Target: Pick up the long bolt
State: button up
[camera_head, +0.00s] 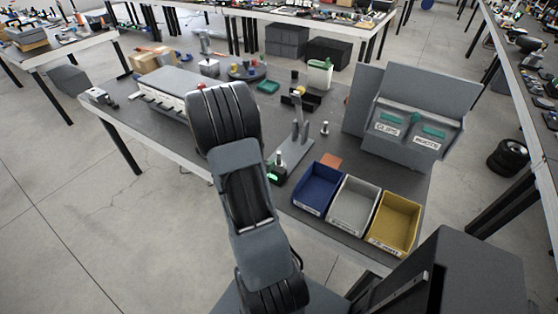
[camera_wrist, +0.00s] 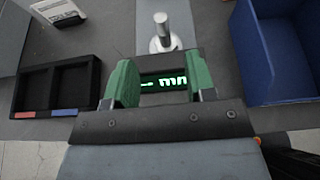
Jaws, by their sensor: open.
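My gripper (camera_wrist: 158,80) is open, its two green fingers apart in the wrist view, with nothing seen held between them. Just beyond the fingertips stands a silver upright piece (camera_wrist: 160,38) with a round top and wider base. It looks like a bolt, but I cannot tell if it is the long bolt. A dark display with green "-- mm" (camera_wrist: 164,82) shows between the fingers. In the head view, a small silver bolt-like piece (camera_head: 325,128) stands upright on the grey table (camera_head: 345,150). My arm hides my gripper there.
The blue bin (camera_head: 317,188) stands right of the gripper, beside a grey bin (camera_head: 352,203) and a yellow bin (camera_head: 395,221). A black two-compartment tray (camera_wrist: 57,88) lies left in the wrist view. A grey cabinet (camera_head: 414,120) stands at the table's right.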

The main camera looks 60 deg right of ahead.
aim_at(279, 152)
jog(key=x, duration=0.5)
jog(key=shift+d, duration=0.1)
jog(key=shift+d+p, duration=0.35)
jog(key=shift+d, duration=0.2)
jog(key=shift+p+x, duration=0.45)
jog(key=shift+x, duration=1.75)
jog(key=shift+s+r, duration=0.1)
jog(key=shift+c, duration=0.3)
grip_shut()
